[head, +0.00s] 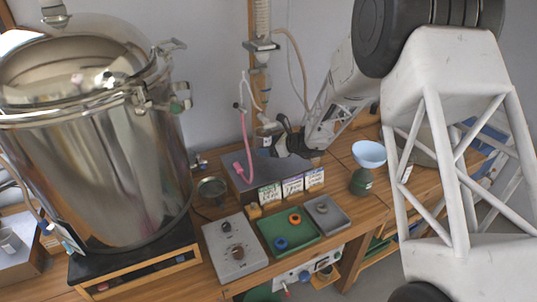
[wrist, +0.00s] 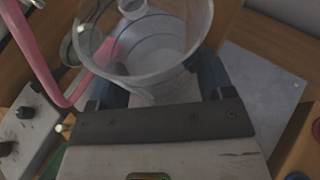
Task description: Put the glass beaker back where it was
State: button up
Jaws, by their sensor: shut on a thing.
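The clear glass beaker (wrist: 150,62) is between the dark fingers of my gripper (wrist: 155,88) in the wrist view, with its open mouth toward the camera. My gripper is shut on it. In the head view, my gripper (head: 277,146) is at the back of the bench, below the glass column, above or near a grey metal box (head: 236,172). The beaker (head: 268,130) shows only as a small, pale glass shape there, partly hidden by my gripper. I cannot tell whether its base touches the box top.
A pink tube (head: 246,150) hangs just left of the beaker. The glass column (head: 262,20) rises above it. Label cards (head: 293,187) stand in front of the box. A steel vessel (head: 95,150) fills the left. A blue funnel (head: 369,153) on a dark bottle stands right.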

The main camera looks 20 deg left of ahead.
jog(key=shift+f, duration=0.1)
jog(key=shift+f, duration=1.65)
jog(key=shift+f, duration=0.1)
jog(key=o, duration=1.1)
jog(key=shift+c, duration=0.2)
jog(key=shift+v, duration=0.75)
jog(key=v, duration=1)
jog(key=shift+d, duration=0.25)
